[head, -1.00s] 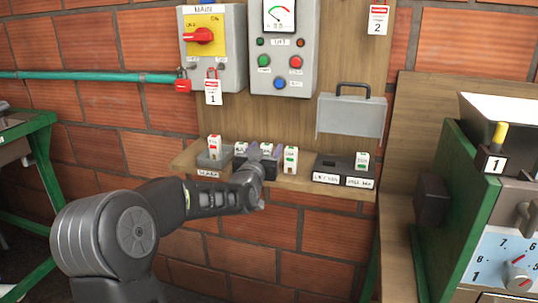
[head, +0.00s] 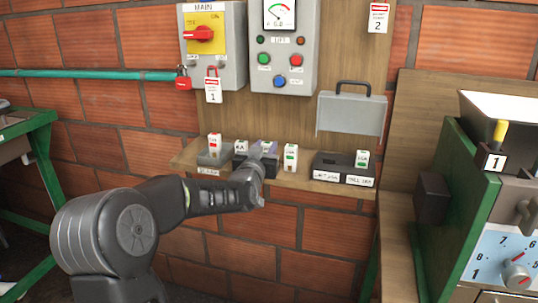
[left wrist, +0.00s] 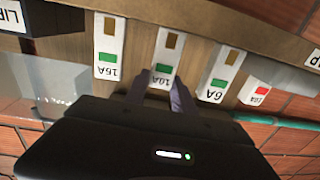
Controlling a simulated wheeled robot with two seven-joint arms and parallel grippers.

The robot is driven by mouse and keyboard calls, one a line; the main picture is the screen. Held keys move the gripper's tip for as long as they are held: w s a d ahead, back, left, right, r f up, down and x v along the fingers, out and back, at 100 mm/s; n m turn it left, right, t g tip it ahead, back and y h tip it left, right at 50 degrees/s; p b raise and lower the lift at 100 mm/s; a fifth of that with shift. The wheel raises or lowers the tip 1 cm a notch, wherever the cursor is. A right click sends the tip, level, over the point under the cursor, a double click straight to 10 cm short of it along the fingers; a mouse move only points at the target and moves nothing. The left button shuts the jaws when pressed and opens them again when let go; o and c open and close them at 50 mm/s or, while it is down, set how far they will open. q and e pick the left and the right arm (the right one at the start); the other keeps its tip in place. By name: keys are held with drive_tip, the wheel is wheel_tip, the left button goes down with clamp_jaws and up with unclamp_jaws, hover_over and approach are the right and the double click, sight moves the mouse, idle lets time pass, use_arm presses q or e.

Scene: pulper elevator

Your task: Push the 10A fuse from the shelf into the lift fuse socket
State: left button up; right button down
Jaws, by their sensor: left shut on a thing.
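The 10A fuse (left wrist: 164,62), white with a green mark, is between the two fingers of my left gripper (left wrist: 158,92), which is shut on it. In the head view the fuse's top (head: 266,146) shows between the fingertips of my left gripper (head: 265,153); its lower part is hidden. I cannot tell whether it is clear of the shelf (head: 303,182). The lift fuse socket (head: 328,163) is the left, empty place in the dark block to the right. My right gripper is not in view.
A 6A fuse (left wrist: 222,76) and a 16A fuse (left wrist: 108,48) stand close on either side. A red-marked fuse (head: 214,144) stands in a grey tray at the shelf's left. Another fuse (head: 362,160) sits in the block's right socket. A grey cover (head: 350,115) hangs above.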

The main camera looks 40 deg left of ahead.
use_arm(q)
clamp_jaws()
wheel_tip(320, 180, up, 10)
drive_tip(key=shift+p, duration=0.45)
idle(0.7)
